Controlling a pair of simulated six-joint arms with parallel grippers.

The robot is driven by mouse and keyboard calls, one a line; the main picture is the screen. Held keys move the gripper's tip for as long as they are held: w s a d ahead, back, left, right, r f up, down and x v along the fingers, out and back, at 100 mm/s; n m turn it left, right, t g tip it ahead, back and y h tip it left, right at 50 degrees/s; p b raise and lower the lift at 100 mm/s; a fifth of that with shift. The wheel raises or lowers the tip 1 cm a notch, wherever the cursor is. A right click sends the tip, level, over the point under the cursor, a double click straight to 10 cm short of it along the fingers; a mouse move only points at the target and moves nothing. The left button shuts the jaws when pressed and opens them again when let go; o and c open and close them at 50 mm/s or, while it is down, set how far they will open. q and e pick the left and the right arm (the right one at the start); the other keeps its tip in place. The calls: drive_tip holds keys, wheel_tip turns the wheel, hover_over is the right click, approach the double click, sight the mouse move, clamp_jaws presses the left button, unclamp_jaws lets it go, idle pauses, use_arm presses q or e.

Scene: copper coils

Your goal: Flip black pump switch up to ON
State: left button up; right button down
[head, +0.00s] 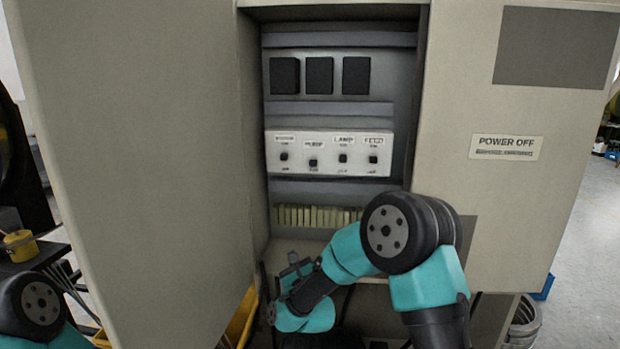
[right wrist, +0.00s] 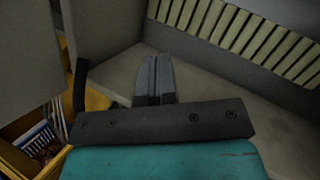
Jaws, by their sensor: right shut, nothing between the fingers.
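The black pump switch (head: 313,162) is on the white switch panel (head: 328,180) inside the open cabinet, under the PUMP label. Its knob sits a little lower than the knobs beside it. My right gripper (head: 293,264) is low in the cabinet opening, below the panel and apart from the switch. In the right wrist view its fingers (right wrist: 154,78) are together and empty above the cabinet's floor. The switch does not show in that view. Of my left arm only a part shows at the lower left; its gripper is out of view.
Three other black switches, including the lamp switch (head: 343,158) and feed switch (head: 373,159), share the panel. A row of pale terminal blocks (head: 316,216) is below it. Open doors (head: 130,150) stand at both sides. A yellow bin (right wrist: 62,160) is at the wrist view's lower left.

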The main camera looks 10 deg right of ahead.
sight(313, 163)
drive_tip(key=d+r+m+t+h, duration=0.4)
drive_tip(key=r+m+t+h, duration=0.1)
drive_tip(key=r+m+h, duration=0.5)
drive_tip(key=shift+w+d+r+t+h, duration=0.15)
drive_tip(key=shift+w+r+t+h, duration=0.2)
drive_tip(key=shift+h, duration=0.15)
drive_tip(key=s+r+x, duration=0.2)
drive_tip(key=x, duration=1)
drive_tip(key=shift+w+a+r, duration=0.2)
drive_tip(key=shift+w+r, duration=0.05)
drive_tip(key=shift+w, duration=0.1)
